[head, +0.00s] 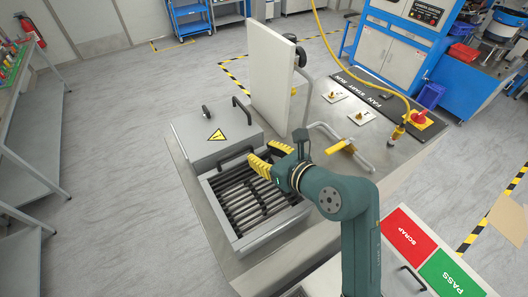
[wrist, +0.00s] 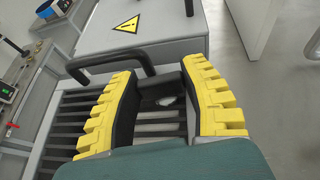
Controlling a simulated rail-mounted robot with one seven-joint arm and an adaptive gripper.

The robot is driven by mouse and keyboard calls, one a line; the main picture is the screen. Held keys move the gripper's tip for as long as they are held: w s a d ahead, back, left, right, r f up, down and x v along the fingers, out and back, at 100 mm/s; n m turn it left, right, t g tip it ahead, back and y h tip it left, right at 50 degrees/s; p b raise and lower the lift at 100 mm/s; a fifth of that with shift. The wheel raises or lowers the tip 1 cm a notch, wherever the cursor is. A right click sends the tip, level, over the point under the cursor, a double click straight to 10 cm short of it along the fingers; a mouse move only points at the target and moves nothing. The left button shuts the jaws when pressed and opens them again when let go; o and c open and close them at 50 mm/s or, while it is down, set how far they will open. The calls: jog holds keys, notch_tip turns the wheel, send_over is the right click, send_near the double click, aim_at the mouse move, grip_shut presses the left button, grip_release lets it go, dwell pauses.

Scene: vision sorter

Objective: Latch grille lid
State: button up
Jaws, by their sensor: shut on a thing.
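The grille lid (head: 245,205), a frame of dark parallel bars, lies level over a metal box in the head view. Its bars also show in the wrist view (wrist: 65,125). A black bar handle (head: 235,154) stands at the grille's far edge; it also shows in the wrist view (wrist: 108,59). My gripper (head: 262,158), with yellow ribbed fingers, is at the handle's right end. In the wrist view, my gripper (wrist: 160,72) has the handle's right leg between its fingers and appears shut on it. The exact contact is partly hidden. I cannot make out a latch.
A metal cover (head: 190,147) with a warning triangle and its own black handle adjoins the grille. An upright pale panel (head: 270,80) stands behind. A bent metal rod with a yellow grip (head: 341,148) lies to the right, near the FAN START RUN panel (head: 375,92).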

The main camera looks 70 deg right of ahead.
jog(key=n+t+y, duration=0.1)
jog(key=n+y, duration=0.1)
jog(key=shift+d+n+y, duration=0.1)
jog(key=shift+n+y, duration=0.2)
jog(key=shift+y, duration=0.1)
jog(key=n+t+y+b, duration=0.1)
jog(key=n+y, duration=0.1)
jog(key=y, duration=0.1)
jog(key=shift+f+n, duration=0.1)
jog(key=shift+n, duration=0.3)
jog(key=n+y+b, duration=0.4)
jog(key=y, duration=0.1)
jog(key=shift+f+g+b, duration=0.1)
jog(key=shift+g+b, duration=0.2)
jog(key=shift+g, duration=0.1)
jog(key=n+g+y+b, duration=0.1)
jog(key=n+y+b, duration=0.1)
jog(key=shift+n+y+b, duration=0.3)
jog(key=shift+y, duration=0.1)
jog(key=o, duration=1.2)
jog(key=shift+r, duration=0.2)
